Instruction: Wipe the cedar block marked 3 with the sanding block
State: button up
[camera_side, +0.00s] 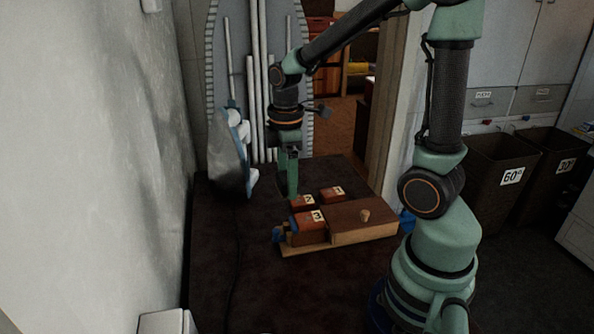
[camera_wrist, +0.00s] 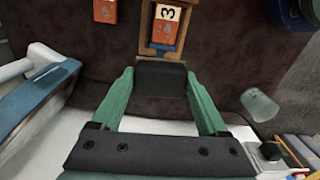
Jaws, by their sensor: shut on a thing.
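The cedar block marked 3 (camera_side: 309,226) is reddish and sits at the left end of a light wooden holder (camera_side: 345,238) on the dark surface. It also shows at the top of the wrist view (camera_wrist: 167,27), inside a wooden frame. My gripper (camera_side: 290,193) points down behind and left of the block, apart from it. In the wrist view my green fingers (camera_wrist: 160,84) are shut on the dark sanding block (camera_wrist: 160,78), which lies just below the holder's near end in the picture. I cannot make out the sanding block in the side view.
Two more marked blocks stand behind the holder: one (camera_side: 303,201) close to block 3, one (camera_side: 333,194) farther right. A knob (camera_side: 365,215) rises from the holder's right part. A blue-edged object (camera_side: 238,150) stands at left.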

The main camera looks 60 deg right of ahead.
aim_at(292, 223)
jog(key=shift+s+d+f, duration=0.3)
jog(key=shift+s+f, duration=0.05)
jog(key=shift+s, duration=0.1)
jog(key=shift+f, duration=3.75)
jog(key=shift+s+d+f, duration=0.15)
jog(key=shift+d, duration=0.05)
jog(key=shift+s+d, duration=0.55)
jog(key=shift+c, duration=0.6)
jog(key=shift+s+d, duration=1.3)
jog(key=shift+w+a+f, duration=0.1)
jog(key=shift+w+a, duration=1.95)
jog(key=shift+a, duration=0.05)
jog(key=shift+r, duration=4.15)
